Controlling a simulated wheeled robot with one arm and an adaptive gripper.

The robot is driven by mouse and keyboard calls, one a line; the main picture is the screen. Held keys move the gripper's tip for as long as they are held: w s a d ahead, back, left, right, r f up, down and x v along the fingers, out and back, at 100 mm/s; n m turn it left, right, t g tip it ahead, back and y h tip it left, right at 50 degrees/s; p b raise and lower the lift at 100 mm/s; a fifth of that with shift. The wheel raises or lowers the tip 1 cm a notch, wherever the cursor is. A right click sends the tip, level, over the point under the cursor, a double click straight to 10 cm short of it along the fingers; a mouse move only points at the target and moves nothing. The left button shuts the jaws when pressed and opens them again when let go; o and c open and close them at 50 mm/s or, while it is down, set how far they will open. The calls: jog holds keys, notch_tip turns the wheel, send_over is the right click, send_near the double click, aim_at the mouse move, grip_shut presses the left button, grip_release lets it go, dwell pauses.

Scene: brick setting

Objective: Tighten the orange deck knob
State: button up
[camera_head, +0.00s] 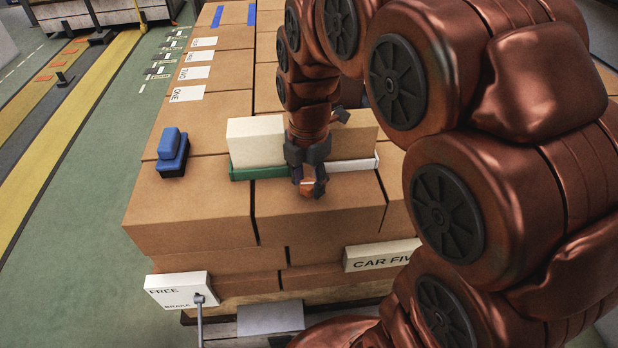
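The orange deck knob (307,189) shows as a small orange piece low between my fingers, in front of the green and white strip on the boxes. My gripper (309,181) points down over it, with a dark finger on each side. The fingers hide part of the knob. I cannot tell whether they touch it or are closed on it.
A cream block (257,141) and a tan block (352,140) stand just behind my gripper on a green and white strip (262,172). A blue and black object (172,153) sits left. A FREE/BRAKE lever box (182,288) and a CAR FIVE sign (381,254) are in front.

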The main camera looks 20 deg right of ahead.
jog(key=c, duration=0.7)
